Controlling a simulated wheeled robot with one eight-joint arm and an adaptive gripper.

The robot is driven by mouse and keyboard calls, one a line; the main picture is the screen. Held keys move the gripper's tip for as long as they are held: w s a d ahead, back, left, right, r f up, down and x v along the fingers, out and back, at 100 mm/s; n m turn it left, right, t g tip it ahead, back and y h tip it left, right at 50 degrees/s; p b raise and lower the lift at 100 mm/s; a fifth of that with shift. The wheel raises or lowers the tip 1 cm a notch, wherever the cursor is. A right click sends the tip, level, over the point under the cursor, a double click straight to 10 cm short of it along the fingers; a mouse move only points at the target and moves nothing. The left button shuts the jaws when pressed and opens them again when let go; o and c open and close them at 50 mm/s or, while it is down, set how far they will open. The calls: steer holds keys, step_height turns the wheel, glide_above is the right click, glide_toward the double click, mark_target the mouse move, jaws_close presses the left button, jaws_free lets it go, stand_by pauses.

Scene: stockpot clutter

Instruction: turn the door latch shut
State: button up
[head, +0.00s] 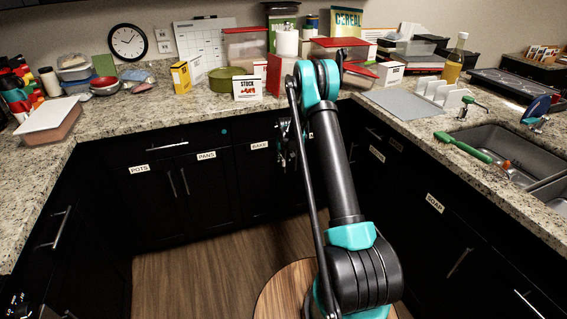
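My arm reaches from the bottom of the head view up to counter height and folds down toward the back cabinets. My gripper (287,158) is small, dark and partly hidden behind the arm, in front of the cabinet face right of the BAKE label (259,146). I cannot tell whether its fingers are open or touching anything. No door latch can be made out clearly; the area around the gripper is dark and partly covered. The black cabinet doors (160,205) below the POTS and PANS labels look closed. A small teal round spot (224,131) shows on the cabinet front.
The granite counter (140,117) wraps around on three sides. On it stand a green stockpot (221,79), a STOCK box (246,88), a yellow box (181,77) and many containers. A sink (508,150) lies at right. The wooden floor (190,275) at left is clear.

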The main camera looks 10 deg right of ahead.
mark_target(284, 160)
steer(key=shift+x, duration=2.1)
jaws_close()
